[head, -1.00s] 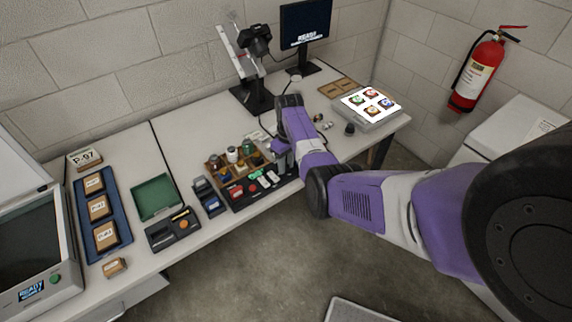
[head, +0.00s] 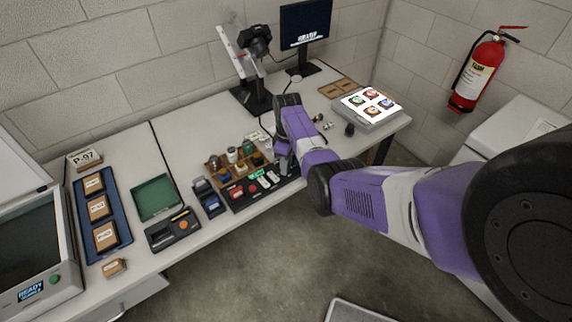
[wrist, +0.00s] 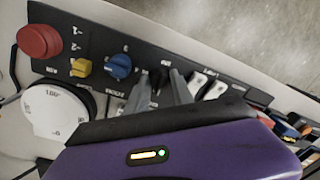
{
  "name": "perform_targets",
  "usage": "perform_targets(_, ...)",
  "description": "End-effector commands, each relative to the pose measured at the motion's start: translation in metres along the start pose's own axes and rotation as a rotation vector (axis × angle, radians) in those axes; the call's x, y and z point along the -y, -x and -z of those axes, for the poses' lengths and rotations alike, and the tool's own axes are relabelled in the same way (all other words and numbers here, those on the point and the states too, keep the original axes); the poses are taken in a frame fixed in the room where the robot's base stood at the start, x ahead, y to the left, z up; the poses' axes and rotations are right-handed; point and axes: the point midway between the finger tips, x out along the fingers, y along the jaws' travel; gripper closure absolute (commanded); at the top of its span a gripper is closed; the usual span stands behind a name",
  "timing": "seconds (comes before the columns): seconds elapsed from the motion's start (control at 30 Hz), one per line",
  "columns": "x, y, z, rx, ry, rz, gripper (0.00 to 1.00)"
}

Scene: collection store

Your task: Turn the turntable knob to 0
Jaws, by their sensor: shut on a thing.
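The black control panel (wrist: 215,72) crosses the wrist view. It carries a red button (wrist: 39,40), a yellow knob (wrist: 81,67), a blue knob (wrist: 119,67) and a small black knob (wrist: 158,76). My gripper (wrist: 160,88) is shut on the black knob, with one grey finger on each side of it. A white round dial (wrist: 60,112) with printed marks sits left of my gripper. The labels are too blurred to tell which knob is the turntable's. In the head view my gripper (head: 284,163) is at the panel's right part, and my wrist hides the knob.
A wooden tray of jars (head: 229,160) stands behind the panel. A camera stand (head: 247,70), a monitor (head: 306,25) and a lit pad with coloured pictures (head: 369,101) are farther back. A green-lined box (head: 155,197) and a blue tray (head: 119,205) lie to the left.

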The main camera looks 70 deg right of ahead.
Motion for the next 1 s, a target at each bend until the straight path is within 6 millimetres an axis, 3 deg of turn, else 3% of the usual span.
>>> perform_targets(0.27,0.000,0.000,0.000,0.000,0.001,0.000,1.00)
perform_targets(0.3,0.000,0.000,0.000,0.000,0.001,0.000,0.64)
perform_targets(0.4,0.000,0.000,0.000,0.000,0.001,0.000,0.50)
perform_targets(0.77,-0.001,0.005,0.001,-0.002,0.000,-0.002,0.50)
perform_targets(1.0,-0.001,0.039,0.001,-0.003,0.000,-0.004,0.50)
